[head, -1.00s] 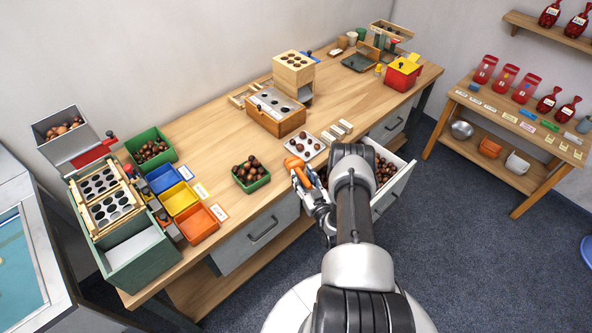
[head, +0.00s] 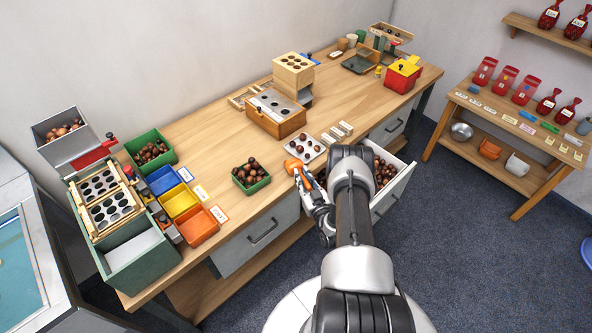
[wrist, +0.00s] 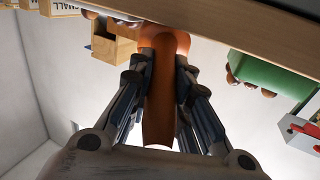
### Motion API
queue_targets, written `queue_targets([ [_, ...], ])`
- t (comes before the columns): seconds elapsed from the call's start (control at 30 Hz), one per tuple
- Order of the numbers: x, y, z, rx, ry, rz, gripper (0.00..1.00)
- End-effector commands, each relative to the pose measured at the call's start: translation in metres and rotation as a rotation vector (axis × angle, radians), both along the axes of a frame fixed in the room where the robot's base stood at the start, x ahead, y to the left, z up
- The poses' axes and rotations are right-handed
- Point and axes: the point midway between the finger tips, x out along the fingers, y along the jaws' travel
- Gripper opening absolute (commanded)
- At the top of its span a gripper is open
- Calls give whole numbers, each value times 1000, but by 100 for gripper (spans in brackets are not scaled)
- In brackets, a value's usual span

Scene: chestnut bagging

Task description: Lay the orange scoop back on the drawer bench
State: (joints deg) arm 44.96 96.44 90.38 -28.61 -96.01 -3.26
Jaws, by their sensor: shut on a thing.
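My gripper (head: 305,180) is shut on the orange scoop (head: 293,166) and holds it at the front edge of the drawer bench (head: 222,120), between the green tray and the open drawer. In the wrist view the scoop's handle (wrist: 160,110) is between both fingers, with its rounded end away from my gripper (wrist: 160,85). Whether the scoop touches the bench top I cannot tell. The inside of its bowl is not clear.
A green tray of chestnuts (head: 259,186) stands left of the scoop. The open drawer (head: 401,181) with chestnuts juts out at right, partly behind my arm. Bare bench top lies behind the green tray.

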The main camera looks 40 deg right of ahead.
Motion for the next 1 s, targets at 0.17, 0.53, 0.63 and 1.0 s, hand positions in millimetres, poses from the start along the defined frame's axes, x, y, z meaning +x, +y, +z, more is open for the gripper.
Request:
queue_targets([
  [0.17,0,0,0,0,0,0,0],
  [0.53,0,0,10,0,0,0,0],
  [0.63,0,0,24,-1,-1,0,0],
  [1.0,0,0,124,-3,-2,0,0],
])
